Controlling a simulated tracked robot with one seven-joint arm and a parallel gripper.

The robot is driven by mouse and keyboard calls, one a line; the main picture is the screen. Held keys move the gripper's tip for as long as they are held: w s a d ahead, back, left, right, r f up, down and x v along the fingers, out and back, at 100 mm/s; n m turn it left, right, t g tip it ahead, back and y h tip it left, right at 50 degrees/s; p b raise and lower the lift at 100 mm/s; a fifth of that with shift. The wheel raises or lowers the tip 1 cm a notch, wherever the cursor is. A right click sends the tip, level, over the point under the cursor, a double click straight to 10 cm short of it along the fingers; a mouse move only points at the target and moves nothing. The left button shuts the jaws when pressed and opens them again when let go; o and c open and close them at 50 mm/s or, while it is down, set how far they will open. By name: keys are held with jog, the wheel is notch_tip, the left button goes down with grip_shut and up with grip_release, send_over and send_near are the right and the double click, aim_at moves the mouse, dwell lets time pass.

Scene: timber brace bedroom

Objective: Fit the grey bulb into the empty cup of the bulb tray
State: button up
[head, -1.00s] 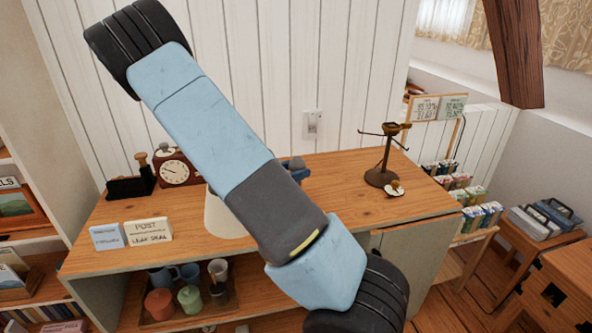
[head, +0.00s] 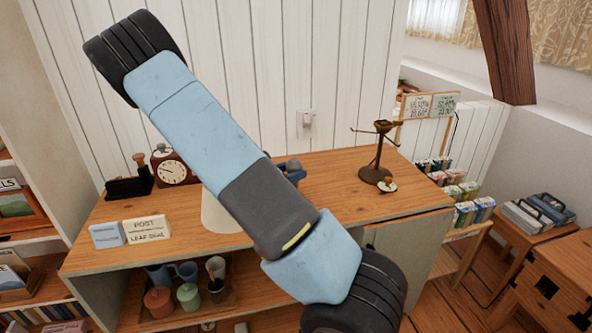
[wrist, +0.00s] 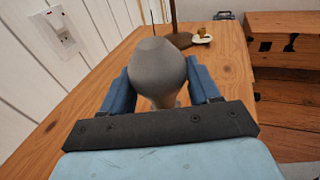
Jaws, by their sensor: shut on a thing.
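The grey bulb (wrist: 158,68) is held upright-looking between the two blue fingers of my gripper (wrist: 160,88) in the wrist view, its rounded end toward the camera. My gripper is shut on it, above the wooden desk top. In the head view my arm hides most of the gripper; only a bit of blue (head: 292,170) shows past the arm, over the desk. The bulb is hidden there. I cannot make out the bulb tray or its empty cup in either view.
On the desk (head: 330,185) stand a dark metal stand (head: 377,160) with a small white dish (head: 387,185), a clock (head: 172,170), small signs (head: 147,230) and a pale cone (head: 215,215). Mugs stand on the shelf below (head: 187,295). A white panelled wall is behind.

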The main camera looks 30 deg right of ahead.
jog(key=shift+w+a+f, duration=0.15)
jog(key=shift+a+f, duration=0.2)
jog(key=shift+f, duration=0.45)
jog(key=shift+w+f+n, duration=0.3)
jog(key=shift+w+f, duration=0.15)
jog(key=shift+w, duration=0.1)
jog(key=shift+d+r, duration=0.1)
jog(key=shift+r, duration=1.9)
jog(key=shift+f, duration=1.4)
jog(key=o, duration=1.2)
jog(key=shift+o, duration=0.2)
